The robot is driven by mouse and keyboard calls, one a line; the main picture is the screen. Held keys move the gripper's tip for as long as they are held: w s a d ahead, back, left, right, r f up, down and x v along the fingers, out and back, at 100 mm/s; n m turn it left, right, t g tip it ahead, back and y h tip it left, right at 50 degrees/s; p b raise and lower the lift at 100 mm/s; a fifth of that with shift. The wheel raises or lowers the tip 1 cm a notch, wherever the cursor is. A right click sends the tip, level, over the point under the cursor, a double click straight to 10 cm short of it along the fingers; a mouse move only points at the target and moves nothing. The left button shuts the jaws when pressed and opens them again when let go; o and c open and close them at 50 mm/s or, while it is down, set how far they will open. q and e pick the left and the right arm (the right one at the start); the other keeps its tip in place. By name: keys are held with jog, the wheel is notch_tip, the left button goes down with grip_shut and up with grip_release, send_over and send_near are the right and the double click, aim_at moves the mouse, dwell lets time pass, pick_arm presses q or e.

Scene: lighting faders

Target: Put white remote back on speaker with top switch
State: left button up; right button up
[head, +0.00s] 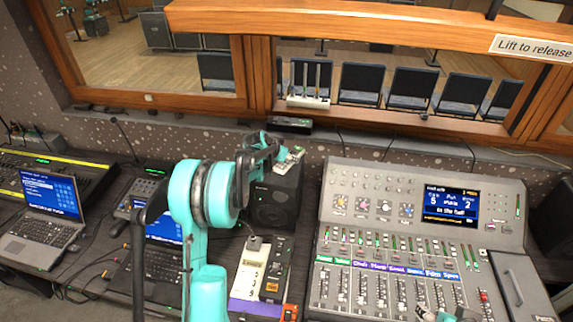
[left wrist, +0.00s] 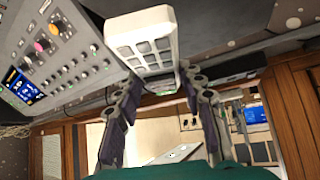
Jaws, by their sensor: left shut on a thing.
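The white remote (left wrist: 143,40) shows its pale buttons in the left wrist view, with its lower end between the fingers of my left gripper (left wrist: 160,82). In the head view my left gripper (head: 276,150) is shut on the remote (head: 291,158), at the top of the black speaker (head: 277,202). The gripper and arm cover part of the speaker's top, and I cannot tell whether the remote touches it. I cannot make out a top switch. A small teal part of my right gripper (head: 445,316) shows at the bottom edge over the mixing desk; its jaws are unclear.
The mixing desk (head: 340,182) fills the right. A white device (head: 252,262) and a dark one (head: 275,268) stand in front of the speaker. A laptop (head: 45,205) is at the left. A white box with antennas (head: 307,102) stands on the window ledge.

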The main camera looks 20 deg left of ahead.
pick_arm(q)
jog(key=shift+w+a+f, duration=0.8)
jog(key=shift+w+a, duration=0.05)
jog(key=shift+a, duration=0.05)
jog(key=shift+f, duration=2)
jog(key=shift+b, duration=0.3)
jog(key=o, duration=1.4)
jog(key=shift+f, duration=0.1)
